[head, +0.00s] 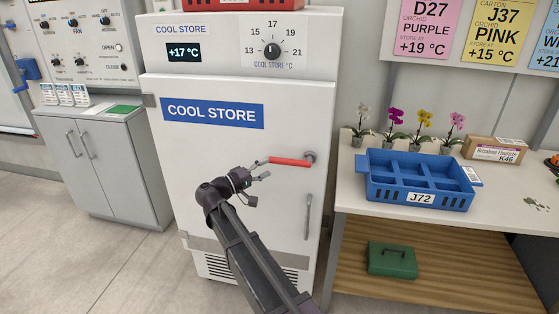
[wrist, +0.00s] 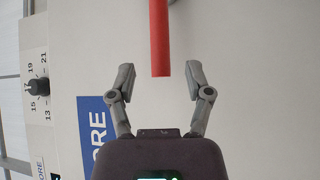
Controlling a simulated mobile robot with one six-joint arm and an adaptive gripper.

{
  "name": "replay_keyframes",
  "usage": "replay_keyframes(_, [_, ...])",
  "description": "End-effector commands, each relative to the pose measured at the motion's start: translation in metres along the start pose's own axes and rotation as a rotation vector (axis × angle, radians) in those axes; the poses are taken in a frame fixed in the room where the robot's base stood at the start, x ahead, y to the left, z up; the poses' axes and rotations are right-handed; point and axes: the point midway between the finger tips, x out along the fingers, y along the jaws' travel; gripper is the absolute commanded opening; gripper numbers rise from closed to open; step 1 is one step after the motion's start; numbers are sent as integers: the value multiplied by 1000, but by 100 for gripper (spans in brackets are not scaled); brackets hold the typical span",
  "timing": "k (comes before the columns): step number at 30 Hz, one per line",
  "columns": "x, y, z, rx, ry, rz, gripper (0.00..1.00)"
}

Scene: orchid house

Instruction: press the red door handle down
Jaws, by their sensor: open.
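The red door handle (head: 289,162) is a lever on the white cool store door (head: 190,180). It lies nearly level, reaching left from a round grey mount at the door's right side. My gripper (head: 263,176) is just left of the handle's free end, with its fingers apart and nothing held. In the wrist view the red handle (wrist: 160,40) comes down from the top edge, and its end lies between the two spread fingertips of my gripper (wrist: 161,78). I cannot tell whether any finger touches it. The handle's mount is out of the wrist view.
A vertical grey pull bar (head: 307,216) is below the handle. A bench (head: 500,210) on the right holds a blue crate (head: 415,197), potted orchids and a carton (head: 494,150). A grey cabinet (head: 105,165) stands left. The floor at front left is clear.

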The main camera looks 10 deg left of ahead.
Motion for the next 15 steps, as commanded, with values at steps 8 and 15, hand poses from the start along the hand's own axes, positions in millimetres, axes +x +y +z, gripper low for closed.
replay_keyframes(8, [39, 1, 0, 0, -2, 0, 65])
replay_keyframes(15, [54, 0, 0, 0, -1, 0, 65])
